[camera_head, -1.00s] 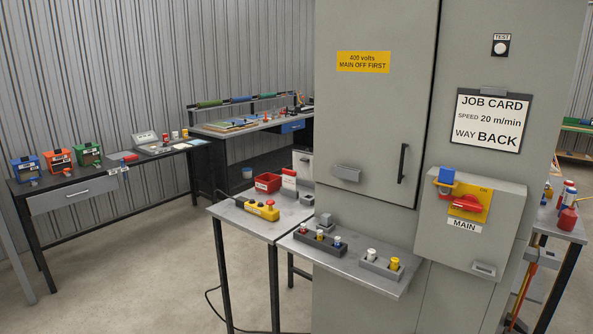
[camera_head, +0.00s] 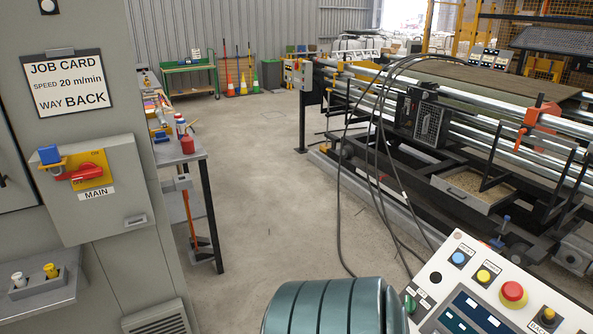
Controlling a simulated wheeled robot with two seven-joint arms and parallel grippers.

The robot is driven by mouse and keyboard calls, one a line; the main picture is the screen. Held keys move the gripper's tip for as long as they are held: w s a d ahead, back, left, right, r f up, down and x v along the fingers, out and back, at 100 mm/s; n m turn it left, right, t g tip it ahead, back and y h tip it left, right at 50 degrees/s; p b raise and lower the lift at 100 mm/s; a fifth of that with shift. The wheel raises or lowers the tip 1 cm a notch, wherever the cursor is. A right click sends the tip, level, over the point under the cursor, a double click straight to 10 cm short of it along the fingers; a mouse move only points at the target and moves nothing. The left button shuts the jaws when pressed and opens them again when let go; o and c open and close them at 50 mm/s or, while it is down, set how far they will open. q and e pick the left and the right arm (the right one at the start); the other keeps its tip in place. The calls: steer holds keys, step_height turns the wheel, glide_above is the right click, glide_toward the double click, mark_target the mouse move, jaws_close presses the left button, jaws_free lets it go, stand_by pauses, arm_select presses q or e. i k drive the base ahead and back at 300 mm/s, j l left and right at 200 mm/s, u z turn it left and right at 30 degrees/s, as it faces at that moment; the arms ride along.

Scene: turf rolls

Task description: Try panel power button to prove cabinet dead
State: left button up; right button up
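A white control panel (camera_head: 446,258) fills the lower right, cut off by the frame's edge. It carries a red mushroom button (camera_head: 513,293), a blue button (camera_head: 458,258), a yellow button (camera_head: 484,276) and a green button (camera_head: 410,303) at its left edge. Small labels are too blurred to tell which is power. The grey cabinet (camera_head: 115,100) stands at left. Its MAIN switch has a red handle (camera_head: 85,172) lying roughly level on a yellow plate, with a blue padlock (camera_head: 49,154) beside it. Neither gripper is in view.
A job card (camera_head: 68,85) reads 20 m/min, way BACK. A grey shelf (camera_head: 50,300) juts out below the switch. A side table (camera_head: 190,155) stands right of the cabinet. A long machine with rails (camera_head: 450,125) and hanging cables (camera_head: 340,200) occupies the right. Open floor (camera_head: 260,180) lies between.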

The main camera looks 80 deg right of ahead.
mark_target(483, 275)
steer(key=z, duration=3.75)
